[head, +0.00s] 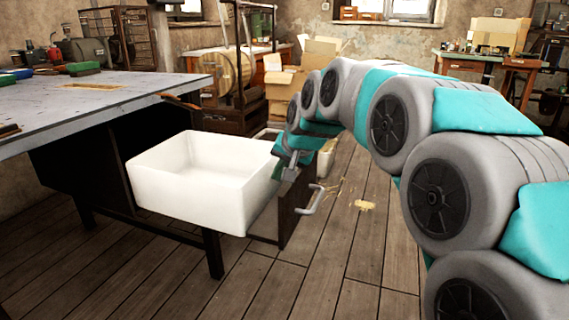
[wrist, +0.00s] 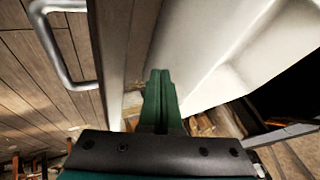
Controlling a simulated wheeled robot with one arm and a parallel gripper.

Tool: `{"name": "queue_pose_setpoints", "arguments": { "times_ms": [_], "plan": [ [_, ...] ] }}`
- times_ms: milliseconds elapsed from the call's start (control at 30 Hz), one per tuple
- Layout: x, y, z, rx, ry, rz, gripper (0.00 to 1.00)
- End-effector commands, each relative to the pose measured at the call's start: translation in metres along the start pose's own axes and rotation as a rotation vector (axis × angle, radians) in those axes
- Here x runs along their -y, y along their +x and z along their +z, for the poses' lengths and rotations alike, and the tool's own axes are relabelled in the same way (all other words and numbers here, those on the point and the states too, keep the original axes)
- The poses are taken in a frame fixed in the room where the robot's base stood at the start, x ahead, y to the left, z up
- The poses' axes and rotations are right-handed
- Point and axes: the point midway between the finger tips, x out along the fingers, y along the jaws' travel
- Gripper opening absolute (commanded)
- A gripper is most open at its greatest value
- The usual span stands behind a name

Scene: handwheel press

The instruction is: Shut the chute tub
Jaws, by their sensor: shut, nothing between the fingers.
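The chute tub (head: 165,187) is a white, open-topped, empty box standing out from under the workbench. A dark front panel (head: 292,218) with a light metal handle (head: 313,200) is at its right end. The handle also shows at the upper left of the wrist view (wrist: 62,55). My gripper (head: 287,176) is at the tub's right end, by the top of the panel. In the wrist view its green fingers (wrist: 160,95) are together and empty, with the panel to their left and the white tub wall (wrist: 225,50) to their right. I cannot tell whether they touch either.
The grey-topped workbench (head: 100,98) stands at the left, with tools on it. One dark leg (head: 213,252) stands in front of the tub. Cardboard boxes (head: 282,90) and a wooden barrel (head: 222,70) are behind. The plank floor (head: 345,255) right of the panel is mostly clear.

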Motion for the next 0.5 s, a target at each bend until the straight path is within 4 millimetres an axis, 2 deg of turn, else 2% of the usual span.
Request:
{"name": "queue_pose_setpoints", "arguments": {
  "times_ms": [133, 500],
  "plan": [
    [-0.0005, 0.0139, 0.0009, 0.003, 0.0, 0.001, 0.0],
    [0.0002, 0.0151, 0.0004, 0.001, 0.0, 0.001, 0.0]
  ]
}}
